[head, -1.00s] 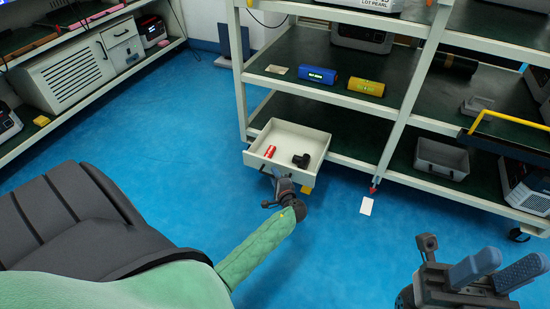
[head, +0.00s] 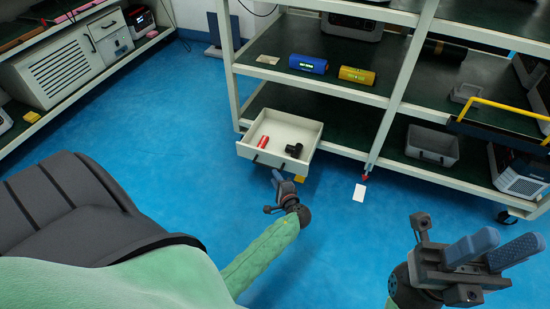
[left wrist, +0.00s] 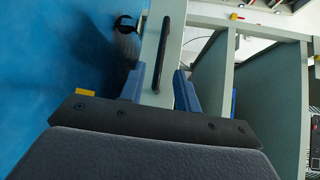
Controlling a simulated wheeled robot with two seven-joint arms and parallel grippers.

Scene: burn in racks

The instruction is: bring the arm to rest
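My left gripper (head: 278,180) is in front of the open drawer (head: 262,154), just below its front in the head view. In the left wrist view its two blue fingers (left wrist: 158,88) stand apart with nothing held between them. My right gripper (head: 490,250) is at the lower right of the head view. Its blue fingers are spread apart and empty, over the floor.
The drawer holds a red can (head: 263,141) and a black object (head: 293,150). The rack shelf (head: 285,50) carries a blue device (head: 308,64) and a yellow device (head: 356,75). A grey bin (head: 432,146) is on the lower shelf. A white card (head: 359,193) lies on open blue floor.

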